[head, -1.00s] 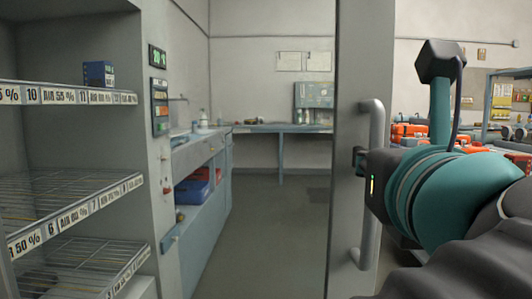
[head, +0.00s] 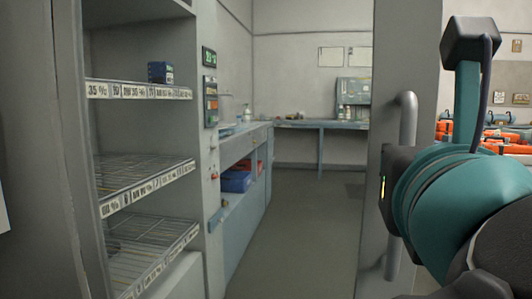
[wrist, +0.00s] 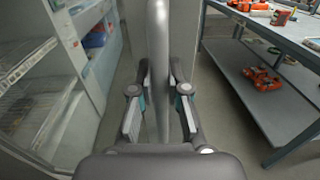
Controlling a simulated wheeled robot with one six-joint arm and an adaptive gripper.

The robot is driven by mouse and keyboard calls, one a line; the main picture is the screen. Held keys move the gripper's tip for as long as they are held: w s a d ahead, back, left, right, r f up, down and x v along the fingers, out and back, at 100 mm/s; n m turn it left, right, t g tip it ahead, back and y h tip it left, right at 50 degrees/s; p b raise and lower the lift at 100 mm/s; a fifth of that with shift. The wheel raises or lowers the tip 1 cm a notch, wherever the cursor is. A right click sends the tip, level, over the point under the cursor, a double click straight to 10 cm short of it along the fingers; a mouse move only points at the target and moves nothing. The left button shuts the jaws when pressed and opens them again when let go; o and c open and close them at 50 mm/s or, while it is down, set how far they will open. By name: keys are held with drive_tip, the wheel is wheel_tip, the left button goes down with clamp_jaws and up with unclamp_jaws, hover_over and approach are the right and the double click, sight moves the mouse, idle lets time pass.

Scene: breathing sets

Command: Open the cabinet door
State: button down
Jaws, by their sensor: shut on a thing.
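The cabinet (head: 210,165) stands at the left in the head view with its front open, showing wire shelves inside. Its grey door (head: 392,60) stands swung well out, at the right of the gap, with a vertical bar handle (head: 408,122). In the wrist view the handle (wrist: 158,35) runs up between the two fingers of my gripper (wrist: 158,88), which is shut on it. In the head view my teal and black arm hides the fingers and the middle of the handle.
A small blue box (head: 160,72) sits on the top shelf (head: 140,92). A bench with drawers (head: 245,145) and a back table (head: 320,126) stand beyond the clear floor (head: 300,220). A workbench (wrist: 265,85) with orange tools stands right of the door.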

drive_tip(key=c, duration=1.1)
unclamp_jaws()
drive_tip(key=shift+c, duration=0.2)
drive_tip(key=shift+s+a, duration=0.1)
